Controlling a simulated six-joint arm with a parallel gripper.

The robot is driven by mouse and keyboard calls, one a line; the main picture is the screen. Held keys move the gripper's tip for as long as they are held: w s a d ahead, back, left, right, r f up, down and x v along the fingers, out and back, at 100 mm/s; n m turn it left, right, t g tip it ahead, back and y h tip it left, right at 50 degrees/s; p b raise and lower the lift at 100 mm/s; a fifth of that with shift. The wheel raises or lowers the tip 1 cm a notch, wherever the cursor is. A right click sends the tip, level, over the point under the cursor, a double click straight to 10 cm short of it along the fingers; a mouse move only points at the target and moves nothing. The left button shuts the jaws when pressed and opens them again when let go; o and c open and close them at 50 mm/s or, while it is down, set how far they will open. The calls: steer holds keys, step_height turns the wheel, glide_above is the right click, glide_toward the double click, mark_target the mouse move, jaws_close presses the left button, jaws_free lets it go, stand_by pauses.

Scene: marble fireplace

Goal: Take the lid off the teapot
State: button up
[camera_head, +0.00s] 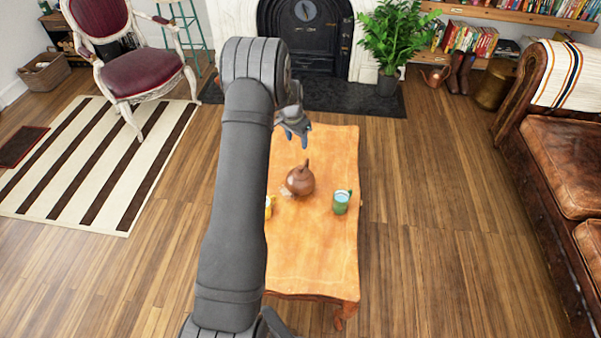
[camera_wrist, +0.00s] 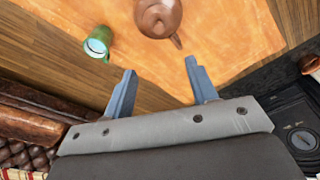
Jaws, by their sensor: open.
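The brown teapot (camera_head: 300,180) stands upright on the wooden table, with its lid (camera_head: 306,165) appearing to be in place on top. In the wrist view the teapot (camera_wrist: 157,14) is at the top edge, partly cut off, with its spout pointing down toward my gripper. My gripper (camera_head: 296,136) is above the table's far end, beyond the teapot and apart from it. In the wrist view my gripper (camera_wrist: 160,80) has its two blue-grey fingers spread wide with nothing between them.
The wooden table (camera_head: 315,255) has free room in front. A green mug (camera_head: 341,202) stands right of the teapot; it also shows in the wrist view (camera_wrist: 98,42). A yellow item (camera_head: 268,207) is mostly hidden behind my arm. A leather sofa (camera_head: 560,160) is at right.

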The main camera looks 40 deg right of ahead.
glide_above(300, 167)
step_height(300, 167, down, 11)
steer(key=shift+a+f, duration=0.1)
steer(key=shift+f, duration=2.8)
jaws_close()
